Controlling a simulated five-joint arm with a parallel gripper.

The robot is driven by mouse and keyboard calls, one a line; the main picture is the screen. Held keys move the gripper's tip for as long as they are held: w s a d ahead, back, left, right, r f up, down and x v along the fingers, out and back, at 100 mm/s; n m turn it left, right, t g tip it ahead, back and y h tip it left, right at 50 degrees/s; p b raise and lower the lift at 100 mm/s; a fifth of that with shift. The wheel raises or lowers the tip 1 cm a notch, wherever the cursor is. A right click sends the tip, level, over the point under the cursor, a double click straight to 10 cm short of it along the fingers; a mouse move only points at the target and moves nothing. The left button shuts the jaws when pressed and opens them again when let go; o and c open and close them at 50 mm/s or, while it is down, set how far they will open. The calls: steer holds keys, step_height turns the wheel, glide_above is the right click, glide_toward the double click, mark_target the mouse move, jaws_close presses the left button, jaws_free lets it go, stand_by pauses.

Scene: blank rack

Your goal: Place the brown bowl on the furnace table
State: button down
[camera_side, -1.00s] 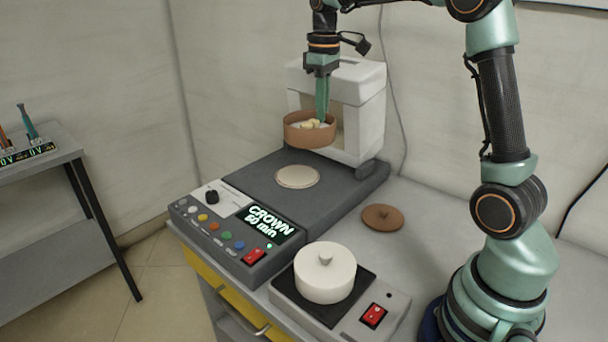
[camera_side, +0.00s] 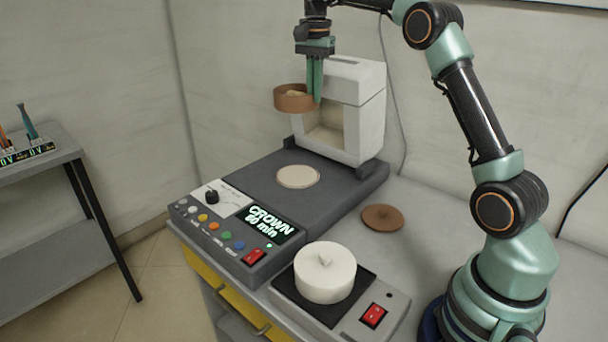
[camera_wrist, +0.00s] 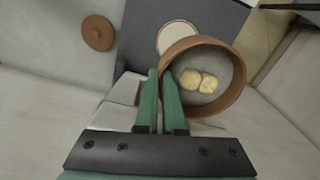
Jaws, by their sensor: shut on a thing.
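The brown bowl (camera_side: 297,103) is held in the air by my gripper (camera_side: 315,98), near the top left of the white furnace housing. My gripper is shut on the bowl's rim. In the wrist view, the green fingers (camera_wrist: 160,88) pinch the bowl's left wall (camera_wrist: 234,98), and yellowish pieces (camera_wrist: 198,80) lie inside. The furnace table (camera_side: 240,172) is a dark grey slab with a pale round disc (camera_side: 298,176) on it. The disc shows partly behind the bowl in the wrist view (camera_wrist: 177,37).
The white furnace housing (camera_side: 365,115) stands at the back of the slab. A brown lid (camera_side: 382,217) lies on the bench at right. A white lidded pot (camera_side: 325,272) sits on a hotplate in front. The control panel (camera_side: 235,222) is at front left. A side table (camera_side: 45,190) stands at left.

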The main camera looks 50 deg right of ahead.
step_height(320, 180, down, 20)
steer(key=shift+r, duration=0.1)
stand_by(0.5)
steer(key=shift+f, duration=0.2)
steer(key=c, duration=1)
jaws_free()
